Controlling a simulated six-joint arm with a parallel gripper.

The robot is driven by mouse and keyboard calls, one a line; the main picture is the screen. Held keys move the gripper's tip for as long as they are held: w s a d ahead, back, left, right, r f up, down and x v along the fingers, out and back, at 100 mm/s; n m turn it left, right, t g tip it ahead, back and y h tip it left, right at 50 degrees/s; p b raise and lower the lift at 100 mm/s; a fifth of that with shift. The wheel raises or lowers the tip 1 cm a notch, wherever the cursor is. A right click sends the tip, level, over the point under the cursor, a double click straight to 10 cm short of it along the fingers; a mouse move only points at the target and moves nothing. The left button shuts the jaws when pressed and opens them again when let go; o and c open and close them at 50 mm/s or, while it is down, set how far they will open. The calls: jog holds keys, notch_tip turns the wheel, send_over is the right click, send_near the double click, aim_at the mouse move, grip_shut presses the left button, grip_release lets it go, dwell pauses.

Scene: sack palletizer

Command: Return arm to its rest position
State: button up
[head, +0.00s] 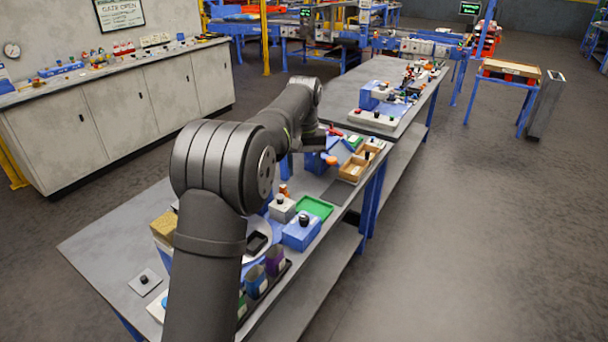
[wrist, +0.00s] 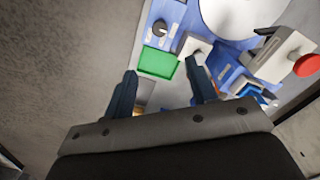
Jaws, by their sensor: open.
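My arm reaches out over the workbench (head: 105,240) in the head view, and its far end is over the bench near the blue fixtures. In the wrist view my gripper (wrist: 160,66) shows two separated dark blue fingers, open with nothing held between them. Beyond the fingertips lies a green tray (wrist: 158,62); it also shows in the head view (head: 315,207). In the head view the fingers are too small and dark to make out clearly.
A blue box with a black knob (head: 301,232) and dark cups (head: 256,282) stand near my arm. Wooden bins (head: 353,168) sit by the bench's right edge. A red button on a grey box (wrist: 305,65) shows in the wrist view. The floor right of the bench is clear.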

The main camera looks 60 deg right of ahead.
aim_at(304, 217)
jog(key=shift+f, duration=0.1)
notch_tip(304, 217, down, 17)
jog(key=shift+f, duration=0.1)
dwell(0.7)
notch_tip(304, 217, up, 17)
notch_tip(304, 217, down, 17)
jog(key=shift+f, duration=0.1)
jog(key=m, duration=0.5)
jog(key=shift+m, duration=0.4)
jog(key=m, duration=0.6)
jog(key=shift+r, duration=2.6)
